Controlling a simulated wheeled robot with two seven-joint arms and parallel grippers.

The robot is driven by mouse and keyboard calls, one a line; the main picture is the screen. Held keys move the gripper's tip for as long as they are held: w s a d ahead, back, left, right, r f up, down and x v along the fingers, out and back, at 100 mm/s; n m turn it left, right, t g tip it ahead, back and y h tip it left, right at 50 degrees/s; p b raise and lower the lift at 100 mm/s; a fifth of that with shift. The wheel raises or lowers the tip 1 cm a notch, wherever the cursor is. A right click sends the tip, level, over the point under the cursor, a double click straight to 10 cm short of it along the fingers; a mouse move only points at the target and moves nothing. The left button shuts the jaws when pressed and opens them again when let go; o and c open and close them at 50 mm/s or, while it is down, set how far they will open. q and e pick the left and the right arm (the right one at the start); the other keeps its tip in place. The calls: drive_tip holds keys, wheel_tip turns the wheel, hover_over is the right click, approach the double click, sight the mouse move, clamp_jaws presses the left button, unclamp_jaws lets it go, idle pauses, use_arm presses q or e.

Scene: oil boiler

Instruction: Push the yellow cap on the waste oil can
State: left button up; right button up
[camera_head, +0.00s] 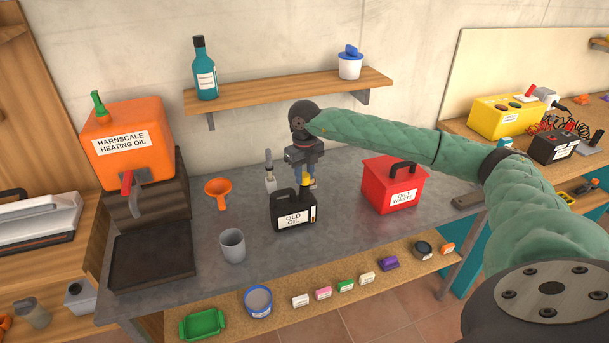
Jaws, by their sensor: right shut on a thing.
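The waste oil can is a black can (289,217) labelled "OLD OIL", standing upright on the grey metal table. Its yellow cap (306,178) shows at the can's top right, under my right gripper. My right gripper (308,180) comes from the right, points down and is shut on the yellow cap. The fingers partly cover the cap, and I cannot tell how the cap sits on the spout. My left gripper is not in view.
A red "OILY WASTE" box (393,186) stands right of the can. A wooden shelf (285,95) hangs above; the table (345,225) is clear in front.

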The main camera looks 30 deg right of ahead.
idle(0.4)
drive_tip(key=o, duration=1.5)
drive_tip(key=shift+r, duration=0.1)
use_arm(q)
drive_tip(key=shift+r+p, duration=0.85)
drive_tip(key=shift+p, duration=0.05)
use_arm(e)
drive_tip(key=shift+r, duration=3.45)
clamp_jaws()
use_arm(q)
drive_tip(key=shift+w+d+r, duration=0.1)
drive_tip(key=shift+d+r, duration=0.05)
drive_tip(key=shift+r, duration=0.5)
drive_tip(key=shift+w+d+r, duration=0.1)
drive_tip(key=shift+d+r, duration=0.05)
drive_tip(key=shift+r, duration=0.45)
